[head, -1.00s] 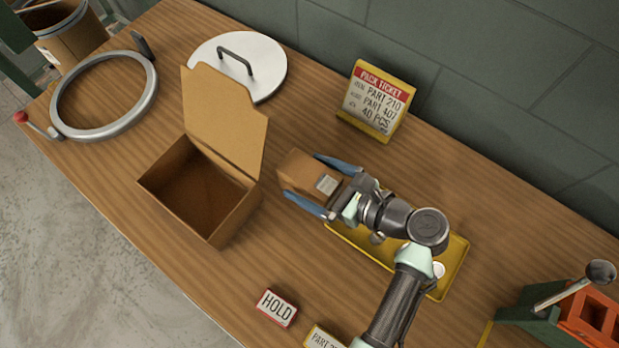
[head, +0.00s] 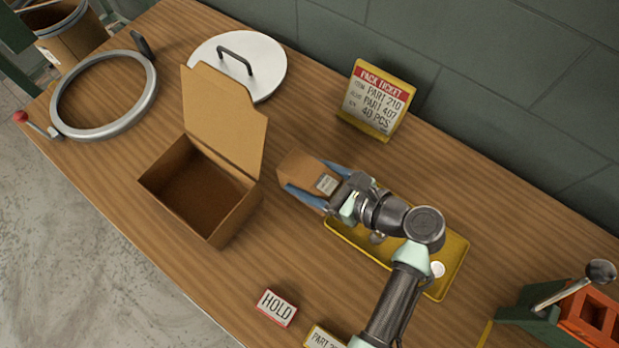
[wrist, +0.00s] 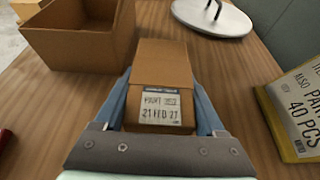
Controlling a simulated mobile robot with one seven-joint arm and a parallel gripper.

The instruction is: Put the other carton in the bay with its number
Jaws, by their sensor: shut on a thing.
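A small brown carton (head: 305,173) with a printed label stands on the wooden bench just right of the open box. My gripper (head: 314,181) is shut on it, a blue finger on each side. In the wrist view the carton (wrist: 160,62) sits between the fingers, and its label (wrist: 160,108) faces me; a date like "21 FEB 27" shows, the part number is too small to read. A pack ticket (head: 376,100) behind reads PART 210, also PART 407, 40 PCS. A plate starting "PART 2" (head: 324,338) is cut off at the bottom edge. No bay shows clearly.
An open brown box (head: 200,190) with its lid up stands left of the carton. A yellow tray (head: 452,262) lies under my arm. A HOLD sign (head: 277,308) stands in front. A round lid (head: 262,78), a metal ring (head: 66,124) and an orange-green fixture (head: 585,318) are around.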

